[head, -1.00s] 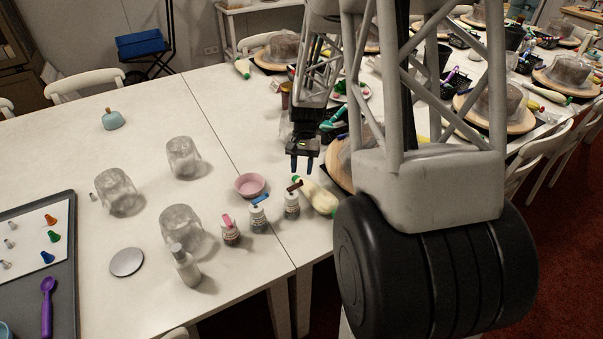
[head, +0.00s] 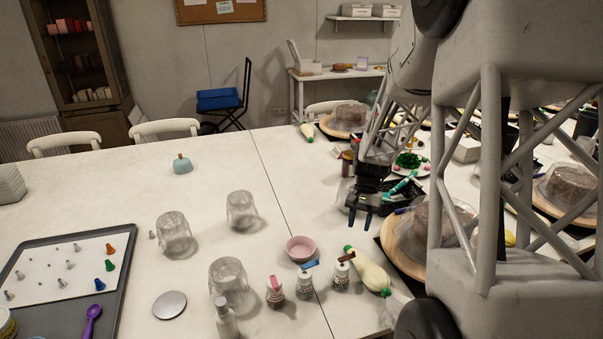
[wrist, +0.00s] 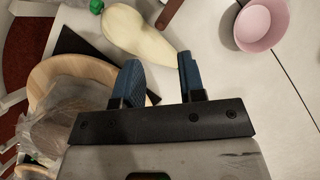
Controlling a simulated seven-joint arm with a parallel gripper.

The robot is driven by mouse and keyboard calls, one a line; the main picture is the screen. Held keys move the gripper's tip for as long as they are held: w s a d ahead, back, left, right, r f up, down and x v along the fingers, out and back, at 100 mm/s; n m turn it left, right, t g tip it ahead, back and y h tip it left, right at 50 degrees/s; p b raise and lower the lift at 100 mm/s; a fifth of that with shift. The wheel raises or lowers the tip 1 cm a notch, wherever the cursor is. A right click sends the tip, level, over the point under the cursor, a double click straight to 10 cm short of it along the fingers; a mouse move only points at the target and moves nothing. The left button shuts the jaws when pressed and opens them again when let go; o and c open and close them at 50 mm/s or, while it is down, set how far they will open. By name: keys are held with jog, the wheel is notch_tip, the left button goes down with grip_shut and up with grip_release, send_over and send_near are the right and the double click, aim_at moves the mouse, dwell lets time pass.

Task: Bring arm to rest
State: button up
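My gripper (head: 360,217) hangs over the table, between the pink bowl and the wooden turntable in the head view. Its two blue fingers stand apart with nothing between them, which also shows in the wrist view (wrist: 160,80). The wrist view shows a cream piping bag (wrist: 140,32) just beyond the fingertips and a pink bowl (wrist: 262,22) at the upper right. In the head view the piping bag (head: 370,272) lies below the gripper and the bowl (head: 300,248) sits to its left. A turntable (head: 402,240) with a wrapped cake stands right of the gripper.
Several small jars (head: 304,286) stand in front of the bowl. Clear wrapped tubs (head: 241,210) and a tray (head: 118,292) of piping tips are on the left. The white table (head: 120,190) is mostly bare at the back left. My arm hides part of the right side.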

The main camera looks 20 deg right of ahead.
jog(key=shift+r, duration=0.15)
jog(key=s+a+r+n+t+h, duration=0.2)
jog(key=s+a+r+n+t, duration=0.15)
jog(key=s+a+r, duration=0.95)
jog(key=s+a+r+n+t, duration=0.1)
jog(key=s+a+r+n, duration=0.1)
jog(key=s, duration=0.5)
jog(key=s+a+r+n+t+h, duration=0.1)
jog(key=s+a+r+n, duration=0.1)
jog(key=s, duration=0.6)
jog(key=shift+s+a+r, duration=0.3)
jog(key=shift+a+r, duration=0.6)
jog(key=shift+a, duration=0.35)
jog(key=shift+t, duration=0.25)
dwell(0.8)
